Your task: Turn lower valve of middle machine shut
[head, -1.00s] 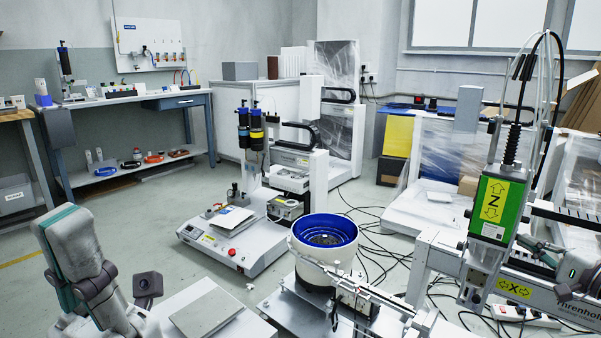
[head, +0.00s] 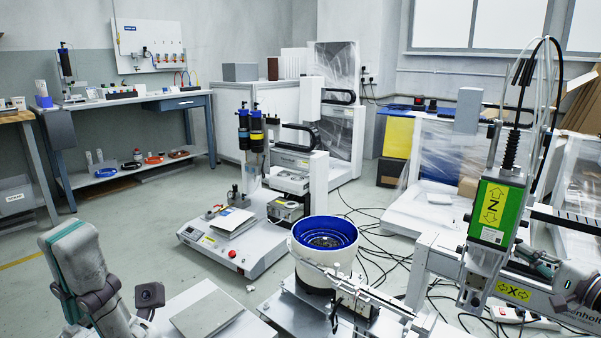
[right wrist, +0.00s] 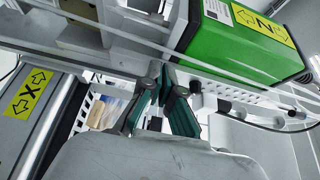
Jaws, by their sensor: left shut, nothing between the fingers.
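The middle machine, a white bench unit with dark blue cylinders (head: 262,205), stands on the floor in the head view. Its lower valve cannot be made out. My left arm shows at the lower left, but its fingers cannot be seen. My right gripper (head: 540,264) is at the right, partly hidden behind the green Z-axis unit (head: 496,207). In the right wrist view the teal fingers of my right gripper (right wrist: 163,78) lean together close to the white perforated frame. The tips are very near each other; whether anything is between them is unclear.
A white feeder with a blue bowl (head: 324,238) stands in front of the middle machine. The X-axis beam (head: 540,292) runs below my right arm. Loose cables (head: 375,235) cross the floor. A workbench (head: 140,100) stands at the back left. Open floor lies at the left.

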